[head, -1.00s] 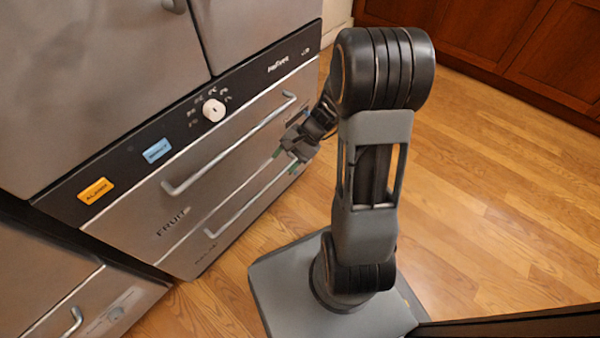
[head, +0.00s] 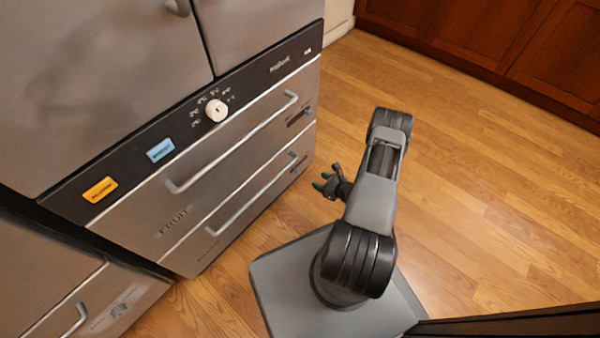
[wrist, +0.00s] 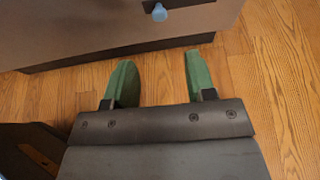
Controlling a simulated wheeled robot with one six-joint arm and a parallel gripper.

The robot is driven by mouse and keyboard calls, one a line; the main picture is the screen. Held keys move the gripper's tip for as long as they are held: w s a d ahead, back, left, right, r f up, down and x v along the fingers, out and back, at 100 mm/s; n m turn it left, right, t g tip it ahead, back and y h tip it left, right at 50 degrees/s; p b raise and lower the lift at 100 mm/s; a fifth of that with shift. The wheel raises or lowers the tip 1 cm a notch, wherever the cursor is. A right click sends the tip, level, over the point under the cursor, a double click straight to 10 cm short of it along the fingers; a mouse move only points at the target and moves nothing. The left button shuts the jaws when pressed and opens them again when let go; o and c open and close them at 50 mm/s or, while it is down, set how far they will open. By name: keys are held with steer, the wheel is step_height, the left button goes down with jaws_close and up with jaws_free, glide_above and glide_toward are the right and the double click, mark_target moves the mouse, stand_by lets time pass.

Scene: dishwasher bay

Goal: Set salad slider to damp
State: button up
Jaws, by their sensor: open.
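The lower drawer (head: 245,222) sits under the drawer marked FRUIT (head: 215,185); its own label is too small to read. A small blue slider knob (head: 293,170) shows at its right end, beside the handle. The upper drawer has a similar blue knob (head: 308,111) on a dark strip. In the wrist view, one blue slider knob (wrist: 161,13) stands out from a dark slot at the top edge; the slot's markings are not readable. My gripper (head: 325,185) is open and empty, its green fingers (wrist: 157,82) apart, clear of the drawer front and to its right.
A white dial (head: 216,110) and orange (head: 100,189) and blue labels (head: 160,150) sit on the black panel above. Long bar handles (head: 235,145) stick out from both drawers. The wooden floor (head: 470,190) to the right is clear up to the brown cabinets (head: 480,40).

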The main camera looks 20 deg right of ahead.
mark_target(298, 171)
steer(key=shift+b+x, duration=2.15)
steer(key=shift+x, duration=4)
steer(key=shift+a+r, duration=0.1)
steer(key=shift+r, duration=0.05)
jaws_close()
